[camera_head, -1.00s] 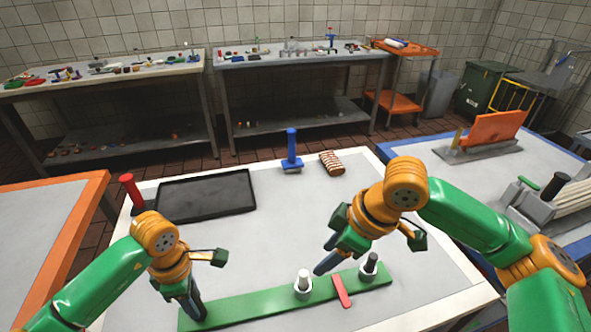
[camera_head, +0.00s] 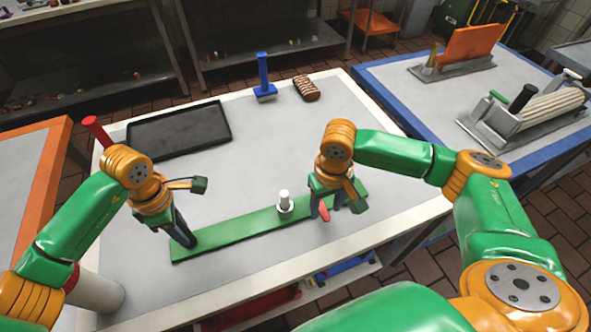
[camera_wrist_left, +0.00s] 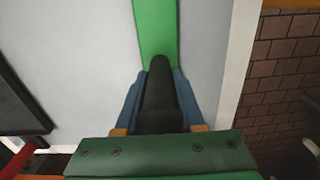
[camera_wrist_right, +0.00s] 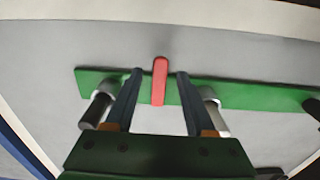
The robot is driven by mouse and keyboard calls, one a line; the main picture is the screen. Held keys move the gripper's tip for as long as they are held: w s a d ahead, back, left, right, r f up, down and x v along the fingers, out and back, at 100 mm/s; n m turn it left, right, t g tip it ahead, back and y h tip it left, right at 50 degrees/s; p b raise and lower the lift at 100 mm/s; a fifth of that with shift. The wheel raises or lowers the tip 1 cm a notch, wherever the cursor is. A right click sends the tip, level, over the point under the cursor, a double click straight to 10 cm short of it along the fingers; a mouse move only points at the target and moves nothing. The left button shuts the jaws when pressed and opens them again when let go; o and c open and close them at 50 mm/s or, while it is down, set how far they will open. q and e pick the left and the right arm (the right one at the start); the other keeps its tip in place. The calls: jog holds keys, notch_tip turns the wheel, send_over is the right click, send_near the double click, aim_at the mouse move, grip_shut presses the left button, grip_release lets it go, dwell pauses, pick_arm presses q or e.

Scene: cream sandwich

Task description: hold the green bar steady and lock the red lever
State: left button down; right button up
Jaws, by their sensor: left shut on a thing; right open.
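The green bar (camera_head: 235,230) lies flat on the light grey worktable, and its green surface runs away from my left gripper in the left wrist view (camera_wrist_left: 155,25). My left gripper (camera_head: 188,243) is shut on a black upright handle (camera_wrist_left: 160,90) at the bar's left end. The red lever (camera_wrist_right: 160,80) lies across the bar, between two posts. My right gripper (camera_wrist_right: 160,73) is open, with one finger on each side of the lever; contact cannot be told. In the head view the red lever (camera_head: 323,214) is partly hidden by this gripper.
A white-capped post (camera_head: 285,201) stands on the bar left of my right gripper. A black tray (camera_head: 180,130), a blue-handled tool (camera_head: 264,80) and a striped brown item (camera_head: 306,88) sit farther back. A red handle (camera_head: 97,130) stands beyond my left arm. The table's middle is clear.

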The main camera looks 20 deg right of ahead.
jog(key=shift+f, duration=0.45)
grip_shut()
dwell(1.1)
